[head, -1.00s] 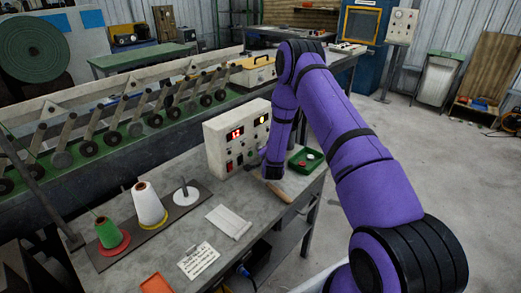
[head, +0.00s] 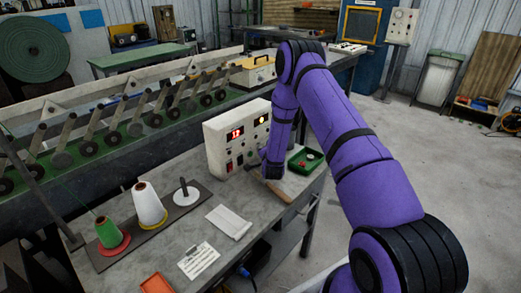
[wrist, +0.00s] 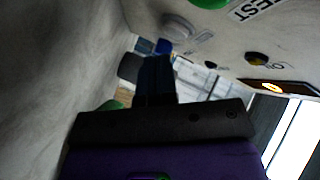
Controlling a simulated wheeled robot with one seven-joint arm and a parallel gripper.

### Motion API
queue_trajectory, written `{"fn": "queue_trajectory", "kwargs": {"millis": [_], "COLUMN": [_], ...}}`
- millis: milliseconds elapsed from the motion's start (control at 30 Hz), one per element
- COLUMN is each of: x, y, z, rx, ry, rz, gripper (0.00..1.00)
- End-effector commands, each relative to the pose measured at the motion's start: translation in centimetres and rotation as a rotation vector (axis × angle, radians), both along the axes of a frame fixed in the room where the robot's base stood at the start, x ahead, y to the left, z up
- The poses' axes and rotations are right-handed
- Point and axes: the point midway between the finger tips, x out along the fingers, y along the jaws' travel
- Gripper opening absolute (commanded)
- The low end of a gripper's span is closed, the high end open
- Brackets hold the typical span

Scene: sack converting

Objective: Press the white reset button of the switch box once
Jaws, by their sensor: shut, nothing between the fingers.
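The switch box (head: 215,150) is a pale box with a red lit display, an amber light and red switches on its front, standing on the grey bench. My arm's end is close in front of its right part, and the fingers are hidden in the head view. In the wrist view the box face (wrist: 225,45) fills the upper right. A pale round button (wrist: 178,27), apparently the white reset button, sits just beyond my dark shut fingers (wrist: 156,70). I cannot tell whether they touch it. A green button (wrist: 210,3) lies beside a partly cut-off label.
A green tray (head: 306,160) with small items lies right of the box. Thread cones (head: 148,204), a folded white cloth (head: 229,222), a paper card (head: 198,261) and an orange tray (head: 157,284) are on the bench's front left. A roller machine (head: 120,125) runs behind.

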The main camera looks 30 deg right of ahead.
Motion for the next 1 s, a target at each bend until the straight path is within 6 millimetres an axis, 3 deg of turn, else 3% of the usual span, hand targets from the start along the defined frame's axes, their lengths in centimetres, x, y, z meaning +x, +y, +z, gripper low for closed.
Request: {"fn": "queue_trajectory", "kwargs": {"millis": [1000], "x": [0.79], "y": [0.29], "z": [0.02], "rx": [0.000], "ry": [0.000], "rz": [0.000], "gripper": [0.00]}}
